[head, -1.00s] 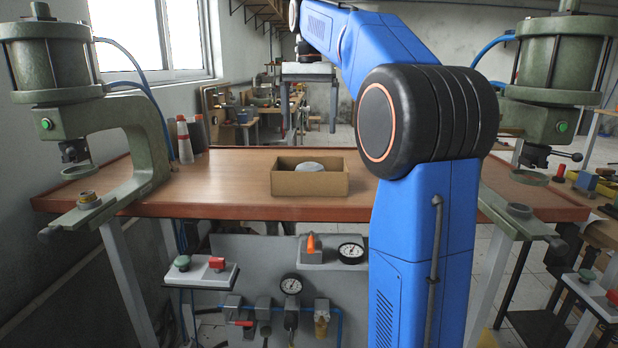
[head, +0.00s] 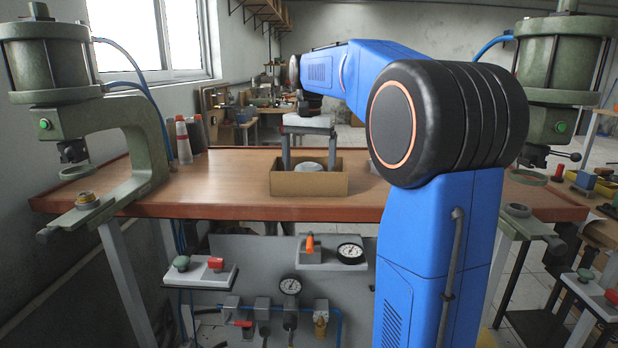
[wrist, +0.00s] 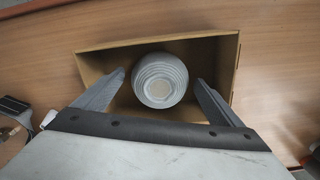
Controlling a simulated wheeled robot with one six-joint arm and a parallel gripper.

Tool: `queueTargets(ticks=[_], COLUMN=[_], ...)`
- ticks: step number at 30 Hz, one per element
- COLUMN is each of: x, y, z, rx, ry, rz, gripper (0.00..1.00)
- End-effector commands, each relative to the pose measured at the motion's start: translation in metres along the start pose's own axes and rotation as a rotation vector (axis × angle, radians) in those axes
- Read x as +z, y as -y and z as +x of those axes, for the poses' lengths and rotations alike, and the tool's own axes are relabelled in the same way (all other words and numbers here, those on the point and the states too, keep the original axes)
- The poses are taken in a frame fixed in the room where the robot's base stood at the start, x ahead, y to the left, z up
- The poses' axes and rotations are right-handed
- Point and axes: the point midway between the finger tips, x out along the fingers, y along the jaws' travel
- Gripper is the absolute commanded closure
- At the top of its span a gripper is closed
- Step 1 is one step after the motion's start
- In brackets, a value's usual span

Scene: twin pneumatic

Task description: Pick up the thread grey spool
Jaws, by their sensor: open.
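The grey spool (head: 308,167), round with ridged rings, sits in an open cardboard box (head: 309,184) on the wooden bench. The box's front wall hides its lower part in the head view. In the wrist view the spool (wrist: 161,80) shows end-on, near the box's far wall (wrist: 150,45). My gripper (head: 309,164) points down over the box. Its two fingers are open, one on each side of the spool. In the wrist view my gripper (wrist: 160,78) frames the spool with a gap on both sides. The fingers' exact height against the spool is unclear.
A green press (head: 125,120) stands at the bench's left end and another (head: 560,70) at the right. Several thread cones (head: 184,140) stand at the back left. The bench top (head: 235,175) left of the box is clear. The box walls surround the spool closely.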

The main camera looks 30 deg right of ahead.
Motion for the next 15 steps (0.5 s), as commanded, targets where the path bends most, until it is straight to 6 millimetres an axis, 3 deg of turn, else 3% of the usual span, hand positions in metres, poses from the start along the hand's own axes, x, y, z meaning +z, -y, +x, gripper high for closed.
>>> queueTargets(ticks=[5,13,15], x=[0.0,0.0,0.0], y=[0.0,0.0,0.0], z=[0.017,0.02,0.02], rx=[0.001,0.0,0.0], ry=[0.001,0.0,0.0], rz=[0.0,0.0,0.0], gripper=[0.1,0.1,0.24])
